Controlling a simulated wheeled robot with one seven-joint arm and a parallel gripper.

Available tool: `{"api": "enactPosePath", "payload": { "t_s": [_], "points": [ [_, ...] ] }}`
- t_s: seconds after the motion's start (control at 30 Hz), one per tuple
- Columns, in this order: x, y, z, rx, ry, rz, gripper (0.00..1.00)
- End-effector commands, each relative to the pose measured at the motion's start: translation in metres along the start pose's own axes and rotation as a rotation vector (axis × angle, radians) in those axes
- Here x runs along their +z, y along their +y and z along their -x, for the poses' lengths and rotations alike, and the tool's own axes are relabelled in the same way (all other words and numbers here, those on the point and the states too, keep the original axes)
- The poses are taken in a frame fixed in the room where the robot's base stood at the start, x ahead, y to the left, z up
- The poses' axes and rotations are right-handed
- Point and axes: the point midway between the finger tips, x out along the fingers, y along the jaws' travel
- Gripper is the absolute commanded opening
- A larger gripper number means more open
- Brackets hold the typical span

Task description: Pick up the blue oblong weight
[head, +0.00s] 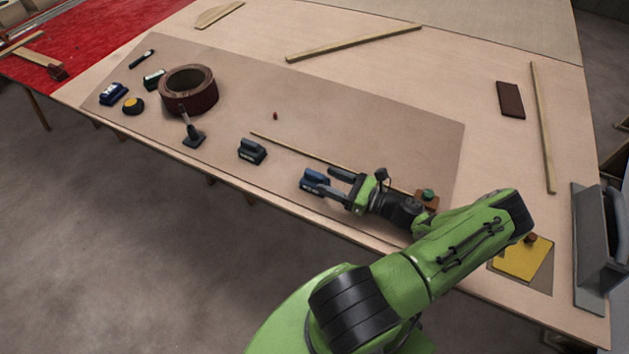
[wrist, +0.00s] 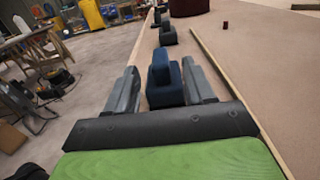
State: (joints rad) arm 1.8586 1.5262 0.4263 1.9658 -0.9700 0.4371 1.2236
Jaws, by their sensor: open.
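The blue oblong weight (head: 315,177) lies near the front edge of the brown mat on the bench in the head view. My gripper (head: 328,182) is open and low beside it, with its fingers reaching toward it from the right. In the wrist view the blue weight (wrist: 162,88) stands upright between the two open fingers of my gripper (wrist: 160,78), with a raised narrower part on top. I see no firm contact between the fingers and the weight. Its lower part is partly hidden by the gripper.
A dark weight (head: 252,151) lies to the left, and another blue block (head: 113,93) at the far left. A thin wooden strip (head: 300,152) runs behind the gripper. A brown ring (head: 189,91) stands farther back. The mat's middle (head: 360,120) is clear.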

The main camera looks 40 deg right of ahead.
Motion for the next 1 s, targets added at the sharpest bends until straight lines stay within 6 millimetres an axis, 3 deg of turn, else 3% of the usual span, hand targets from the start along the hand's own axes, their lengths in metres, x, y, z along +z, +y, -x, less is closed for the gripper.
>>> {"api": "enactPosePath", "payload": {
  "t_s": [0.3, 0.53, 0.87, 1.0],
  "points": [
    [-0.002, 0.0, -0.051, 0.002, 0.0, 0.001, 0.53],
    [-0.002, 0.0, -0.053, 0.001, 0.001, 0.0, 0.53],
    [-0.002, -0.001, -0.053, 0.001, 0.001, 0.001, 0.03],
    [-0.002, -0.001, -0.053, 0.001, 0.001, 0.001, 0.0]
  ]
}}
